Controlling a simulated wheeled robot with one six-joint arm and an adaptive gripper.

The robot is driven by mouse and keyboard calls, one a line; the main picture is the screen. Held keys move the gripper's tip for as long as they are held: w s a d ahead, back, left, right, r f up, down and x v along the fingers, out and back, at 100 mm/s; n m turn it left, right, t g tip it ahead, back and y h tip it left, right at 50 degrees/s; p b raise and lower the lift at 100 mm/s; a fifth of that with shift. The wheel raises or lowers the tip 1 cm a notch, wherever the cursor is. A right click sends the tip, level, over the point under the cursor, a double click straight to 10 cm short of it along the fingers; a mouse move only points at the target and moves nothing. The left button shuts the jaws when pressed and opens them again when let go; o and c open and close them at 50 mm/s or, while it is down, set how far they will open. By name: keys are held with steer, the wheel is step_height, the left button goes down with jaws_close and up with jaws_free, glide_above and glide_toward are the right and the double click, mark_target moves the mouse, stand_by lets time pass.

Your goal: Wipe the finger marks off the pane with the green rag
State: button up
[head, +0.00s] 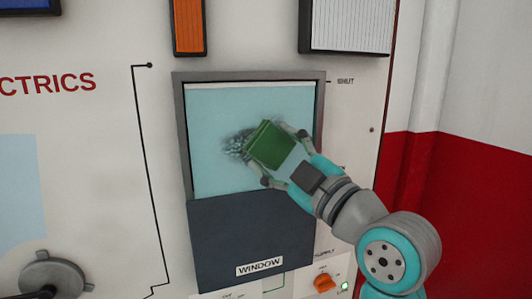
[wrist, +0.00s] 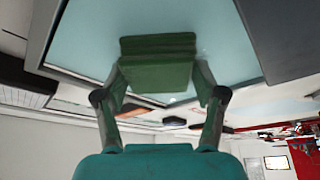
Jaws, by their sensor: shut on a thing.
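The pane (head: 215,110) is a light blue sheet in a grey frame on the white panel. Dark grey finger marks (head: 236,144) show on it, to the left of the rag and a little around it. The green rag (head: 270,145) is a folded block in front of the pane's right middle. My gripper (head: 282,157) is shut on the rag, one finger at each side. In the wrist view the rag (wrist: 157,62) sits between my fingertips, with the pane (wrist: 205,20) beyond it. The rag hides part of the marks. I cannot tell whether it touches the pane.
A dark cover labelled WINDOW (head: 250,235) is below the pane. An orange knob (head: 325,283) and a green light are at the lower right. A grey round handle (head: 50,275) is at the lower left. The grey frame (head: 183,130) borders the pane.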

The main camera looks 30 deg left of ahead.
mark_target(296, 147)
steer(key=shift+w+d, duration=1.3)
steer(key=shift+w, duration=0.25)
steer(key=shift+s+a, duration=2)
steer(key=shift+s, duration=0.25)
steer(key=shift+s+a, duration=1.95)
steer(key=shift+s, duration=0.25)
steer(key=shift+s+r, duration=0.1)
steer(key=shift+r, duration=0.8)
steer(key=shift+c, duration=0.4)
steer(key=shift+w+d, duration=1.4)
steer(key=shift+w, duration=0.1)
steer(key=shift+w+d, duration=2.55)
steer(key=shift+w, duration=0.55)
steer(key=shift+s+a, duration=2)
steer(key=shift+s, duration=0.3)
steer(key=shift+s+a, duration=1.95)
steer(key=shift+s, duration=0.3)
